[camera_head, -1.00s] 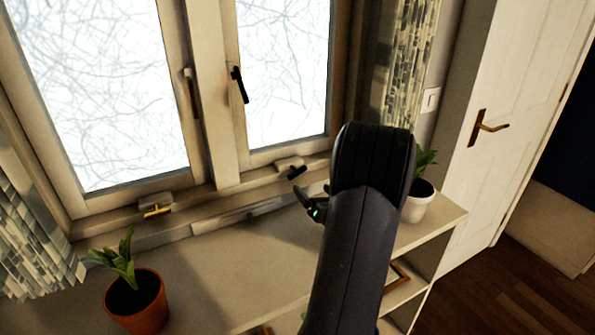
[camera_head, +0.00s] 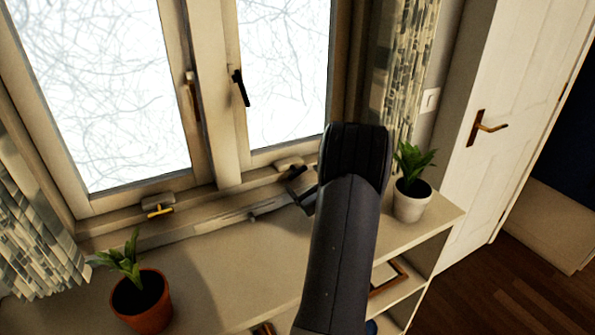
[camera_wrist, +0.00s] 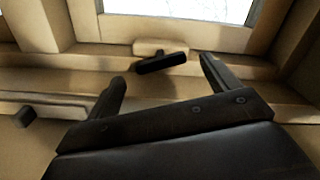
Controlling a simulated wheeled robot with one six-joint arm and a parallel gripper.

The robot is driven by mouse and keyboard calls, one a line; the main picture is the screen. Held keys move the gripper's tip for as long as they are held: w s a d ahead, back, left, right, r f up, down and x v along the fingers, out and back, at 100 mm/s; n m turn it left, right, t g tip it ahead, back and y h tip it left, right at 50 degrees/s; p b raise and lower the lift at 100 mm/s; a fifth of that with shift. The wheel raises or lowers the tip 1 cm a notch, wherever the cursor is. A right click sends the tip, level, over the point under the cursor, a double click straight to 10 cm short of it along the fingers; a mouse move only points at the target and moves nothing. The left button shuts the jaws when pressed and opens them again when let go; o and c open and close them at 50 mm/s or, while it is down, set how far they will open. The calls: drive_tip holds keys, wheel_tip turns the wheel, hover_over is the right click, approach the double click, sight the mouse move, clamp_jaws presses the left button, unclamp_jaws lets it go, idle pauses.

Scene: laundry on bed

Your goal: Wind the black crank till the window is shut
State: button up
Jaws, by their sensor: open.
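The black crank (camera_head: 296,172) sits on a pale mount on the sill below the right window sash (camera_head: 285,75). In the wrist view the crank (camera_wrist: 160,64) lies nearly level, tilted up to the right, beyond the gap between my fingertips. My gripper (camera_head: 304,196) is just in front of and below the crank, partly hidden behind my arm. In the wrist view my gripper (camera_wrist: 162,72) has its two dark fingers wide apart with nothing between them. I see no contact with the crank. How far the right sash stands open I cannot tell.
A yellow crank (camera_head: 159,210) sits below the left sash. A potted plant (camera_head: 140,300) stands at the shelf's front left, another (camera_head: 411,200) right of my arm. A black handle (camera_head: 240,87) is on the right sash. The shelf top (camera_head: 220,270) between is clear.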

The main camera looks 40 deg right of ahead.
sight(299, 174)
drive_tip(key=x, duration=0.5)
drive_tip(key=shift+p, duration=0.35)
drive_tip(key=c, duration=1)
drive_tip(key=shift+f+m+b, duration=0.15)
drive_tip(key=shift+m+b, duration=1.2)
drive_tip(key=shift+m, duration=0.85)
